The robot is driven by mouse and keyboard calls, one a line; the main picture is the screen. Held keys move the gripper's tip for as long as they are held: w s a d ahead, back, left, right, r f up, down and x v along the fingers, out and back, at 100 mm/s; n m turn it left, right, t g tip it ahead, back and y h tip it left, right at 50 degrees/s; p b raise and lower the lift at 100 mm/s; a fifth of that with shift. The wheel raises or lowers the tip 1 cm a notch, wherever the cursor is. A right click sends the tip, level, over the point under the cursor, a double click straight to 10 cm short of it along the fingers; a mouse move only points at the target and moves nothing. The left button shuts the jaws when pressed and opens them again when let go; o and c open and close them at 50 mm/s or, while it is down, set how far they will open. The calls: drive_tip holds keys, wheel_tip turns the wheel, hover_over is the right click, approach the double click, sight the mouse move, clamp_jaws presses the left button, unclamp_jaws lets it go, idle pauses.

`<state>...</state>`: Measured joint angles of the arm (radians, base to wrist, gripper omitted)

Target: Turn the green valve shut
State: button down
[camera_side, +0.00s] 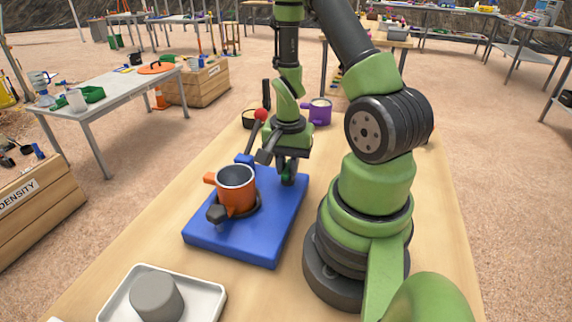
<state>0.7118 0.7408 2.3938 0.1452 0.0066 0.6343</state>
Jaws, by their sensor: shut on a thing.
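The green valve (288,171) shows as a small dark green piece at the right rear of a blue base plate (262,240). My gripper (289,178) points down over it from above, its fingers shut on the valve. The fingers and the wrist hide most of the valve, so its handle angle cannot be told. An orange mold (236,192) with a hollow top stands upright on the same blue plate, left of my gripper.
A white tray (205,293) with a grey cylinder (156,296) lies at the front left. A purple cup (320,112) and a dark bowl (250,118) stand behind my gripper. A red-knobbed rod (261,115) rises close to my wrist.

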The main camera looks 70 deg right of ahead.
sight(288, 166)
drive_tip(key=c, duration=1.2)
unclamp_jaws()
drive_tip(key=shift+r, duration=3.05)
wheel_tip(288, 166, up, 10)
drive_tip(key=a+r+n+t, duration=0.2)
drive_tip(key=a+r+n, duration=0.1)
drive_tip(key=a+n, duration=0.1)
drive_tip(key=s+a+r+n+t+y, duration=0.1)
drive_tip(key=a+r+n+t, duration=0.1)
drive_tip(key=a, duration=0.5)
drive_tip(key=s+a+r+n+t+y, duration=0.1)
drive_tip(key=a+r+n+t, duration=0.2)
drive_tip(key=a+n, duration=0.3)
drive_tip(key=shift+s+r+n, duration=0.1)
drive_tip(key=shift+r+n, duration=0.5)
drive_tip(key=shift+r, duration=0.15)
